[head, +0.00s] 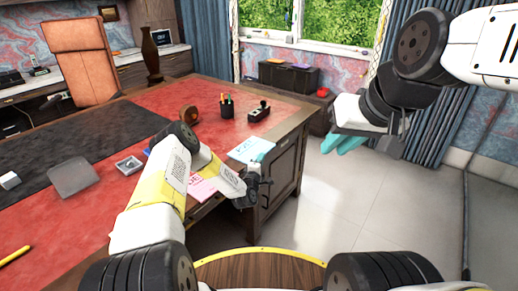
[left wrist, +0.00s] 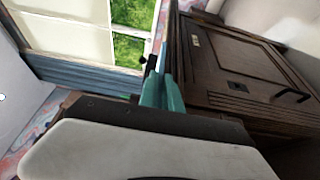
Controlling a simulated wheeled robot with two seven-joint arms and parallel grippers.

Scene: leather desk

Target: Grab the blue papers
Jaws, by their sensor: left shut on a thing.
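The light blue papers (head: 251,150) lie at the near right corner of the red-topped desk in the head view. My left gripper (head: 258,180) is at the desk's edge beside them, shut on their edge. In the left wrist view its teal fingers (left wrist: 163,92) are close together, with a thin blue strip seen edge-on between them. The fingertips are mostly hidden in the head view. My right gripper (head: 345,143) hangs over the floor to the right, away from the papers. Its teal fingers show, but their gap is unclear.
Pink papers (head: 203,190) lie by my left wrist. A pen holder (head: 227,106) and a dark stamp-like item (head: 259,111) stand behind the blue papers. The floor (head: 330,190) to the right is clear.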

